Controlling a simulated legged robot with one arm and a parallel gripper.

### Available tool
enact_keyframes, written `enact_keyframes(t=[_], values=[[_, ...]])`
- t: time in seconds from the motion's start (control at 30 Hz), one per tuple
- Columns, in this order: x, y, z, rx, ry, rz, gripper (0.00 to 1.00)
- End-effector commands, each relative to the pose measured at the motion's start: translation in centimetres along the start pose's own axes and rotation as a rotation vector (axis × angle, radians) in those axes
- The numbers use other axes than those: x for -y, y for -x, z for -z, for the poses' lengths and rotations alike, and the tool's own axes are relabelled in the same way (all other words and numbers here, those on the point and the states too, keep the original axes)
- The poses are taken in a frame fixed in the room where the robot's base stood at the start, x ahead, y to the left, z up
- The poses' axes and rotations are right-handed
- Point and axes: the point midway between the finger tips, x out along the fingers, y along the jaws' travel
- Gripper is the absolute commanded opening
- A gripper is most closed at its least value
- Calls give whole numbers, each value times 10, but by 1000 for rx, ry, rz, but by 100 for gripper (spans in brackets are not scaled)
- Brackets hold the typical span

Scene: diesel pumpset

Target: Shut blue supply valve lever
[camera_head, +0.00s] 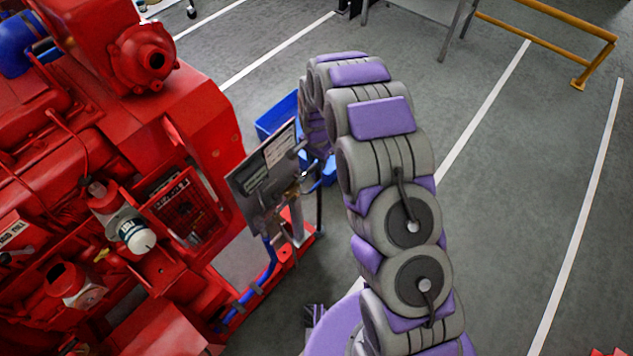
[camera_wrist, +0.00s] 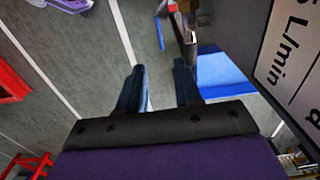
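In the wrist view, my gripper (camera_wrist: 160,88) is open, with its two dark fingers apart and nothing between them. A metal pipe fitting (camera_wrist: 189,32) stands beyond the right finger. A thin blue strip (camera_wrist: 160,34) shows just left of the fitting, beyond the gap between the fingers; it may be the blue valve lever, but I cannot tell for sure. In the head view, brass valve parts (camera_head: 300,184) sit at the right edge of the grey panel (camera_head: 262,170). My gripper cannot be made out there, behind my arm and the panel.
The red pumpset (camera_head: 150,150) fills the left of the head view. A blue bin (camera_head: 278,117) stands on the floor behind the panel and also shows in the wrist view (camera_wrist: 224,82). A lettered panel (camera_wrist: 290,70) is close on the right. Open floor lies right of my arm.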

Motion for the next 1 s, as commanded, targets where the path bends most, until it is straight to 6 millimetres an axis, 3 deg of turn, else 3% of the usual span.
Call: enact_keyframes(t=[0.2,0.5,0.7,1.0], values=[[0,-48,-2,0,2,-3,34],[1,-101,-1,-2,1,0,34],[1,-120,0,-3,2,2,34],[1,-124,0,-3,2,1,34]])
